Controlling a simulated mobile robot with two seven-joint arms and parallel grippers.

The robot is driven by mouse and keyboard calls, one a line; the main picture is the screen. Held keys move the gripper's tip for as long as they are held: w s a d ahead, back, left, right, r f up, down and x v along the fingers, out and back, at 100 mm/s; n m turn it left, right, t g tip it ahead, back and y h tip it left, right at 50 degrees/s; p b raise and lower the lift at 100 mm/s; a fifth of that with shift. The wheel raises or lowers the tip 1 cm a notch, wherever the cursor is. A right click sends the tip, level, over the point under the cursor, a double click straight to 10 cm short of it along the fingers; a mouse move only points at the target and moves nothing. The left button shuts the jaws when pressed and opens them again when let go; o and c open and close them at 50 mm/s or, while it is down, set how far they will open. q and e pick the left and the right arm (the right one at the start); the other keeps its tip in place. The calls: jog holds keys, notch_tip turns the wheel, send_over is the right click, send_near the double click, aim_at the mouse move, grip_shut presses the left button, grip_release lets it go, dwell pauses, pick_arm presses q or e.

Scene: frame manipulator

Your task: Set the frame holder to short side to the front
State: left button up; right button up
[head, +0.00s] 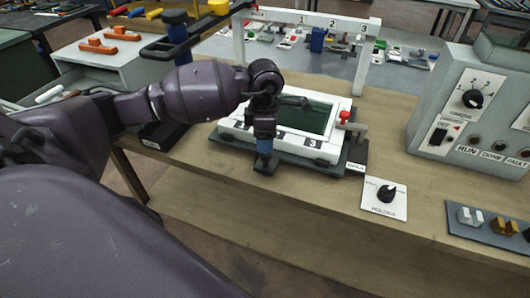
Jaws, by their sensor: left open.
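The frame holder (350,163) is a dark base on the wooden table. It bears a white frame (318,155) with a dark green panel (318,118) and numbered marks along its front edge. A small red clamp or knob (345,116) stands at the right edge. A white plate with a black knob (386,194) lies to the right, in front of the holder. My left gripper (264,166) is open, pointing down at the front of the frame, and covers part of that edge. Whether it touches the frame is hard to tell. My right gripper is not in view.
A grey control box (470,105) with a dial, switch and lamps stands at the right. A dark tray with metal pieces (490,226) is at the lower right. A white numbered rack (310,20) stands behind. The table's front strip (270,205) is clear.

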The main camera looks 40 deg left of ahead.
pick_arm(q)
jog(key=shift+f, duration=3)
jog(key=shift+c, duration=0.4)
grip_shut()
jog(key=shift+d, duration=0.2)
